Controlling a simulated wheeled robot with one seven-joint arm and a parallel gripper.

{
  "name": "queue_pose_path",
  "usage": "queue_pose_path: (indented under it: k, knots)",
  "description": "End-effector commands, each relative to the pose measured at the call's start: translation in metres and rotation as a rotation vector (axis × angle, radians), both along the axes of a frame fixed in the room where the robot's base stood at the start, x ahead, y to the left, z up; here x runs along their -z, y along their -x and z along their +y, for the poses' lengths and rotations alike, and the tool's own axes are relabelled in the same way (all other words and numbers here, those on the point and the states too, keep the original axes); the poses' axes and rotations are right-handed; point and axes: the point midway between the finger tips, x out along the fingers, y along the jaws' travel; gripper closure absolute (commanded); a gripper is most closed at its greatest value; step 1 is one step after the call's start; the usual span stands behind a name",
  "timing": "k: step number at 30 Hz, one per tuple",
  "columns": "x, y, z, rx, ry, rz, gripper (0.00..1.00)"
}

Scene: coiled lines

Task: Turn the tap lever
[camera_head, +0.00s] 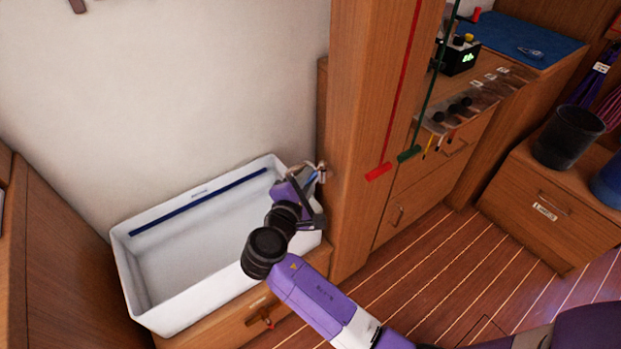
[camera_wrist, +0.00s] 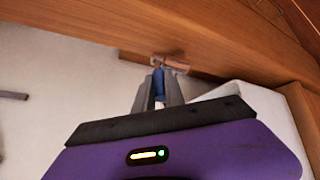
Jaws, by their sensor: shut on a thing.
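The tap (camera_head: 321,170) is a small metal fitting on the side of the wooden post, above the right end of the white basin. In the wrist view its mount (camera_wrist: 172,63) shows against the wood. The tap lever is blue; in the wrist view the lever (camera_wrist: 158,84) stands between the fingers. My gripper (camera_wrist: 158,88) is shut on the lever. In the head view my gripper (camera_head: 314,187) reaches the tap from the front left, and my wrist hides part of the fingers and the lever.
The white basin (camera_head: 128,262) lies below and left of my gripper, with a dark blue strip (camera_head: 200,202) along its back wall. The wooden post (camera_head: 350,140) stands close on the right. A red-handled rod (camera_head: 378,172) and a green one (camera_head: 408,154) hang farther right.

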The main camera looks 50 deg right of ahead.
Motion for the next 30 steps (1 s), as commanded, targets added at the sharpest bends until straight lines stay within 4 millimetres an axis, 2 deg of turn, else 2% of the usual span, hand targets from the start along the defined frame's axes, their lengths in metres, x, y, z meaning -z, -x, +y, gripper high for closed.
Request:
queue_pose_path:
  k: [12, 25, 26, 27, 29, 30]
  knots:
    - [0.002, -0.016, -0.002, 0.273, -0.001, 0.003, 1.0]
    - [0.002, -0.017, -0.002, 0.305, -0.002, 0.003, 1.0]
    - [0.002, -0.017, -0.002, 0.305, -0.002, 0.003, 0.82]
    - [0.002, -0.017, -0.002, 0.305, -0.001, 0.002, 0.74]
    - [0.001, -0.017, -0.002, 0.305, -0.001, 0.002, 0.64]
    - [0.001, -0.017, -0.002, 0.305, -0.001, 0.001, 0.64]
